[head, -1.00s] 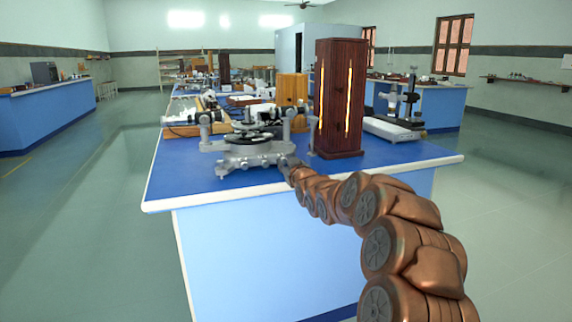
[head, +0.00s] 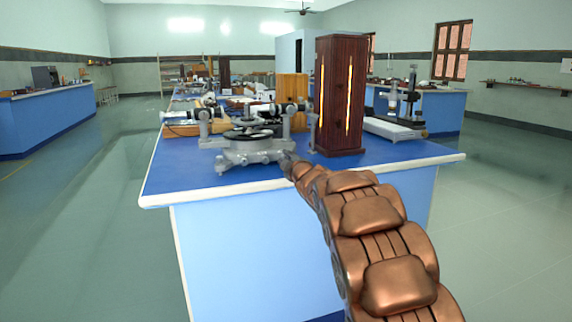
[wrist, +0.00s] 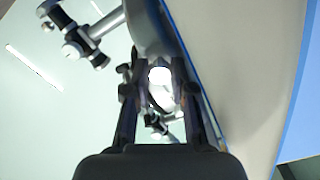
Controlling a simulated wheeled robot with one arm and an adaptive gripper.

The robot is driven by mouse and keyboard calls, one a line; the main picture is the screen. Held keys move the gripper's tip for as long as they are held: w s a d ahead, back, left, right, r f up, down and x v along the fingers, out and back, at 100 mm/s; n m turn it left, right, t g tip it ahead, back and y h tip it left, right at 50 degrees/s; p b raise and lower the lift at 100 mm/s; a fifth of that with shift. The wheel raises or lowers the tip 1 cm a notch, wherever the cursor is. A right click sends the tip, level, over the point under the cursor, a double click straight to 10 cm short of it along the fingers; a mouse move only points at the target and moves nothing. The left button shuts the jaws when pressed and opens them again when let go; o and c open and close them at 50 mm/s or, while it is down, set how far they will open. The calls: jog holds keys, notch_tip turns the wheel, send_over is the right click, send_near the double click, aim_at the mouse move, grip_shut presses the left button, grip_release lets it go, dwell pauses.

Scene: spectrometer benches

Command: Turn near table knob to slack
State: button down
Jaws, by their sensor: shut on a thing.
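The spectrometer (head: 250,155), a grey metal instrument with a round dark table on top, stands near the front edge of the blue bench. My gripper (head: 289,162) reaches its lower right side in the head view, small and partly hidden by my arm. In the wrist view my gripper (wrist: 160,80) has its two dark fingers closed on a small bright round knob (wrist: 159,76).
A tall dark wooden lamp box (head: 339,95) with lit slits stands close to the right of the spectrometer. The bench top (head: 205,180) is bare in front. A microscope-like stand (head: 398,115) is behind right. Open floor lies left.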

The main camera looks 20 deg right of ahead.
jog(key=n+b, duration=0.1)
jog(key=n, duration=0.2)
jog(key=n+b, duration=0.1)
jog(key=n, duration=0.2)
jog(key=shift+d+f, duration=0.1)
jog(key=shift+f, duration=0.1)
jog(key=shift+n+b, duration=0.6)
jog(key=shift+n, duration=0.5)
jog(key=shift+r, duration=0.1)
jog(key=c, duration=1)
grip_release()
